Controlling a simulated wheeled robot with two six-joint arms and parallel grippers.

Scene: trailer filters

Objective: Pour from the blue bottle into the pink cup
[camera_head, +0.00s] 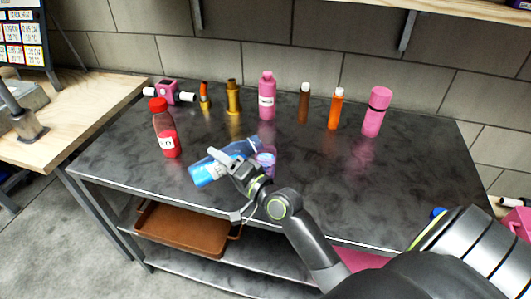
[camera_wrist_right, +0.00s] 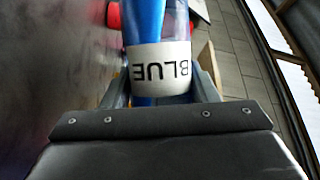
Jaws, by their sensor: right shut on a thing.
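The blue bottle (camera_head: 205,174) is tipped far over, nearly lying, above the dark table. Its clear end points right and its blue part left. My right gripper (camera_head: 230,163) is shut on it; the wrist view shows the white BLUE label (camera_wrist_right: 160,70) upside down between the fingers. A small pinkish-purple cup (camera_head: 266,160) stands just right of the bottle, close to its clear end and partly hidden by my wrist. I cannot tell whether the bottle's mouth is over it or whether liquid flows. My left gripper is not in view.
A red bottle (camera_head: 167,134) stands at left. Along the back stand a pink bottle (camera_head: 267,97), a gold vessel (camera_head: 233,97), brown (camera_head: 304,102) and orange (camera_head: 336,109) tubes, and a pink tumbler (camera_head: 376,112). The table's right side (camera_head: 420,165) is clear.

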